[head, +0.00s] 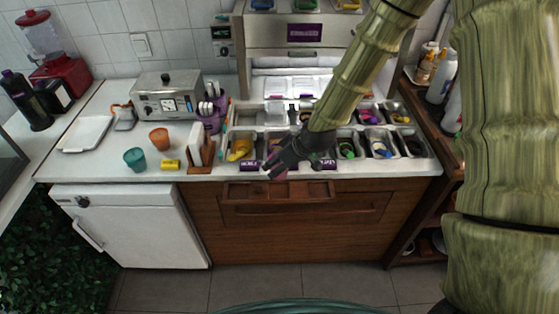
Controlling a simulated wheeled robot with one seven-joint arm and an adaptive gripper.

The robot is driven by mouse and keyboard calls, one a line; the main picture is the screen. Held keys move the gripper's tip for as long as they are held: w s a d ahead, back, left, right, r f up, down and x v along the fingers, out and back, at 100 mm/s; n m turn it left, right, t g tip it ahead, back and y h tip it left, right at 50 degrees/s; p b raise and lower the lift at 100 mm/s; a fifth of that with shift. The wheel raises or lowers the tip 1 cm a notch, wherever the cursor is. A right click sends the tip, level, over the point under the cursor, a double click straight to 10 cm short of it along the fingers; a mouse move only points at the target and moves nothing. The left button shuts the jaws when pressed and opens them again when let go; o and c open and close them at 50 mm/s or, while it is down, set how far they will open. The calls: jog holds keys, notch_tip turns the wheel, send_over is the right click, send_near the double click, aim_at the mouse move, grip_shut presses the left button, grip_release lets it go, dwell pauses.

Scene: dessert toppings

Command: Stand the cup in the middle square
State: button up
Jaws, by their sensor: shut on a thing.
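My gripper (274,168) is shut on a small pinkish cup (281,175), which is largely hidden behind the dark fingers. It holds the cup over the counter's front edge, just above the wooden tray (232,197). The tray sticks out at the front of the counter and has a row of squares. The middle square (279,190) lies just below the cup in the picture. I cannot tell whether the cup touches it.
A napkin holder (201,153) stands left of the topping bins. Bins with colored scoops (382,149) line the counter behind my gripper.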

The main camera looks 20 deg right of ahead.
jog(key=shift+w+a+f+b, duration=0.15)
jog(key=shift+f+b, duration=0.15)
jog(key=shift+f, duration=0.25)
jog(key=shift+w+f+b, duration=0.1)
jog(key=shift+f+b, duration=0.15)
jog(key=shift+f, duration=0.25)
jog(key=shift+s+f+b, duration=0.15)
jog(key=shift+f+b, duration=0.45)
jog(key=shift+f, duration=0.15)
jog(key=shift+f+b, duration=0.55)
jog(key=shift+f, duration=0.5)
jog(key=shift+s, duration=0.1)
jog(key=shift+f+b, duration=0.6)
jog(key=shift+f, duration=0.75)
dwell(0.4)
dwell(0.7)
jog(key=o, duration=0.8)
jog(key=shift+o, duration=0.2)
